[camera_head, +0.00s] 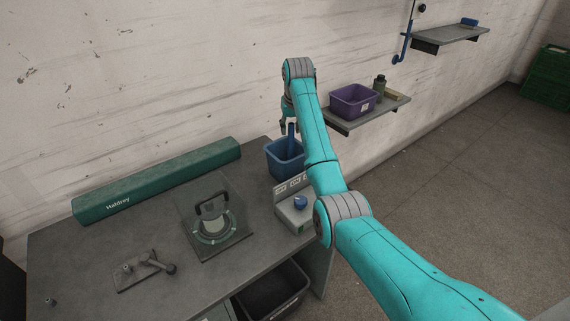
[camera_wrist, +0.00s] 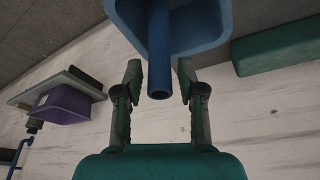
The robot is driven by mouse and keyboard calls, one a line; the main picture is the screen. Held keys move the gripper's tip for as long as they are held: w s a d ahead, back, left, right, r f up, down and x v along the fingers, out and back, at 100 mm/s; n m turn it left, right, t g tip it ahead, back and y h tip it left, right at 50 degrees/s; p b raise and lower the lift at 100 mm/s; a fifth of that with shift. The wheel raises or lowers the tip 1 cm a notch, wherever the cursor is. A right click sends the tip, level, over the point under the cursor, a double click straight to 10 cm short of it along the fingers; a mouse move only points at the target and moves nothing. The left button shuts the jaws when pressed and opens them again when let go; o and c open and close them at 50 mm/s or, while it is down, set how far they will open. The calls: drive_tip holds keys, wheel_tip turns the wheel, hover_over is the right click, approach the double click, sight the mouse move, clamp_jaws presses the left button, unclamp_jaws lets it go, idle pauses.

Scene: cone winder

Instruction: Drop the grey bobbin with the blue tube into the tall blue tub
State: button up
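The blue tub (camera_head: 284,163) stands at the right back corner of the grey bench; it also fills the top of the wrist view (camera_wrist: 215,22). A blue tube (camera_head: 291,131) rises out of the tub, tilted slightly. In the wrist view the tube (camera_wrist: 159,60) runs from inside the tub to between my fingers. No grey bobbin body shows around it; its lower part is hidden in the tub. My gripper (camera_head: 288,124) is over the tub. In the wrist view my gripper (camera_wrist: 159,78) is open, with a gap on each side of the tube.
A control box (camera_head: 296,208) with a blue knob stands in front of the tub. A clear cover (camera_head: 232,232) encloses a pale cone on the bench. A long green box (camera_head: 160,180) lies along the back. A purple bin (camera_head: 353,101) sits on a wall shelf to the right.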

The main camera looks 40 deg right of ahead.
drive_tip(key=shift+r, duration=0.1)
drive_tip(key=shift+v, duration=3.65)
